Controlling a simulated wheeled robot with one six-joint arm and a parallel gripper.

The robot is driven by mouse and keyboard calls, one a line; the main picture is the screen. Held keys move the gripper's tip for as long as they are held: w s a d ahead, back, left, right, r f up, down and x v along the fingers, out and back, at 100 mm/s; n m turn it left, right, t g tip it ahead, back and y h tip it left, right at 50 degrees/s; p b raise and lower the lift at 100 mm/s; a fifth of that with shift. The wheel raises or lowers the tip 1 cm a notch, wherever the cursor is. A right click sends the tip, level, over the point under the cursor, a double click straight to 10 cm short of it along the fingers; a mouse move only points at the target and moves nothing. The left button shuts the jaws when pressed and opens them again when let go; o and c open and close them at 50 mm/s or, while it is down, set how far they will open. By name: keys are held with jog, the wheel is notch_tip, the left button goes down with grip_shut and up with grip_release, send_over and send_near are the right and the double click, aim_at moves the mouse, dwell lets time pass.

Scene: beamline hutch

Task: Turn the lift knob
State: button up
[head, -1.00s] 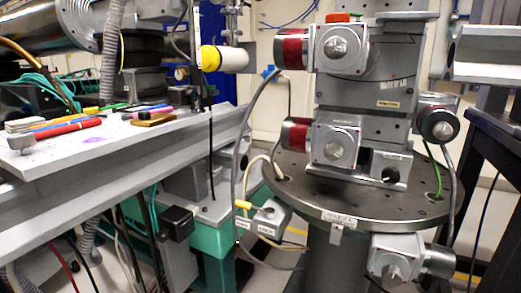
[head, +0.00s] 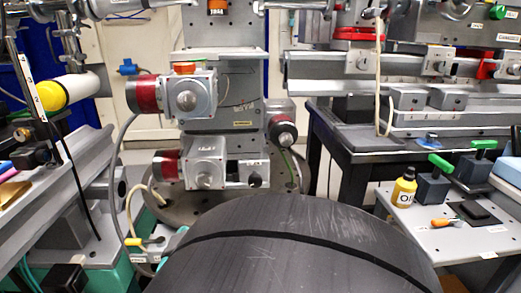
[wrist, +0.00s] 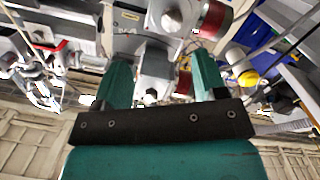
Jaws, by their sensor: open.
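A stacked stage carries several silver knobs on square motor-like housings with red bands. In the head view they include an upper knob (head: 186,100), a lower knob (head: 204,181) and a dark-rimmed side knob (head: 283,137). No readable label tells which one is the lift knob. My gripper (wrist: 162,72) shows in the wrist view with its teal fingers apart. A silver knob (wrist: 150,96) on a grey housing appears in the gap between them; contact is not visible. Another knob (wrist: 171,20) shows beyond the gap. My gripper is not visible in the head view.
My dark arm link covers the lower middle of the head view and hides part of the round perforated plate (head: 180,212). Cables hang beside the stage.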

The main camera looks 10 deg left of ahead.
aim_at(204, 183)
jog(key=shift+n+t+y, duration=0.3)
jog(key=x, duration=0.5)
jog(key=a+p+x, duration=0.1)
jog(key=x, duration=0.4)
jog(key=a+x, duration=0.1)
jog(key=x, duration=0.5)
jog(key=shift+s+r+p, duration=0.1)
jog(key=shift+s+p, duration=0.1)
jog(key=shift+p, duration=0.1)
jog(key=c, duration=0.9)
